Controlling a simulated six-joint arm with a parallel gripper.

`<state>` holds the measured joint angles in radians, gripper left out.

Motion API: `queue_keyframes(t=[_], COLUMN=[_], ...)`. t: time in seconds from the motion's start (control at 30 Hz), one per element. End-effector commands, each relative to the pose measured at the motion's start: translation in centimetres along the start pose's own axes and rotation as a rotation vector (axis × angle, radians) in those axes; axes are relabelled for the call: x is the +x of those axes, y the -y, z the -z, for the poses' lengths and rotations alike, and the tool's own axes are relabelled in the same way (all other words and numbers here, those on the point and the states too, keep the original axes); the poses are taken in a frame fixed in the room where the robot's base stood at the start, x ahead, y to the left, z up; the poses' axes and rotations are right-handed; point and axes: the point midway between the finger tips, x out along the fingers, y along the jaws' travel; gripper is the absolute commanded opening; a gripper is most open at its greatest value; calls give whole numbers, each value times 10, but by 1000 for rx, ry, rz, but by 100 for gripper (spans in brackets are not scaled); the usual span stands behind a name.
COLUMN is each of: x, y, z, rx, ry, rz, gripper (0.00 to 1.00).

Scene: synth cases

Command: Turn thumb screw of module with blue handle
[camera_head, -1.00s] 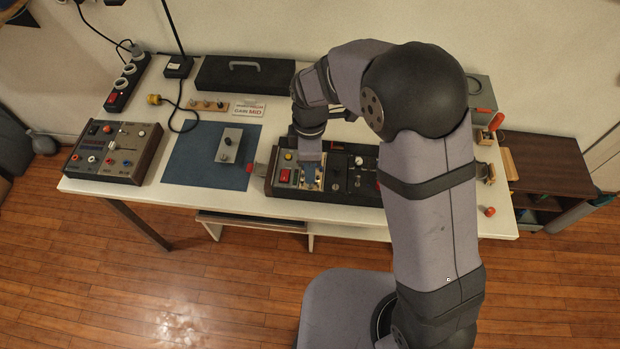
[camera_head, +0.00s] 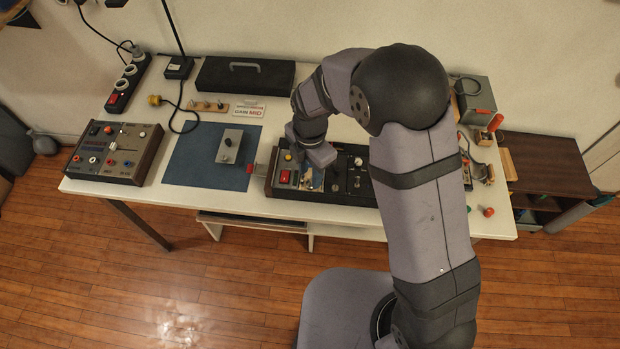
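The dark module rack (camera_head: 350,196) lies along the front of the white table. It holds a panel with a yellow knob and a red switch (camera_head: 285,176) at its left, and black panels with small knobs (camera_head: 357,162) to the right. My gripper (camera_head: 315,178) is low over the rack, just right of the red switch. A small bluish part shows beneath it; I cannot tell whether it is the blue handle or whether I touch it. The fingertips are too small and covered to show their opening. No thumb screw can be made out.
A grey module with a black knob (camera_head: 229,145) lies on the blue mat (camera_head: 190,172). A control box (camera_head: 115,150) stands at the left, a black case (camera_head: 245,76) at the back. A grey box (camera_head: 475,97) and small red-ended parts are at the right, beyond my arm.

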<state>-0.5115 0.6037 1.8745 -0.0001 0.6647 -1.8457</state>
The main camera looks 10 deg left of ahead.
Motion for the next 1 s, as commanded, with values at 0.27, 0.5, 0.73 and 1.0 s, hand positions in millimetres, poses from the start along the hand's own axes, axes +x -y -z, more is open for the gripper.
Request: queue_keyframes(t=[0.27,0.5,0.73,1.0], x=[32,44,44,44], y=[0,0,-1,0], z=[0,0,0,0], rx=[1,1,1,1], ry=[-1,0,1,0], rz=[2,-1,-2,-2], gripper=[33,33,33,0])
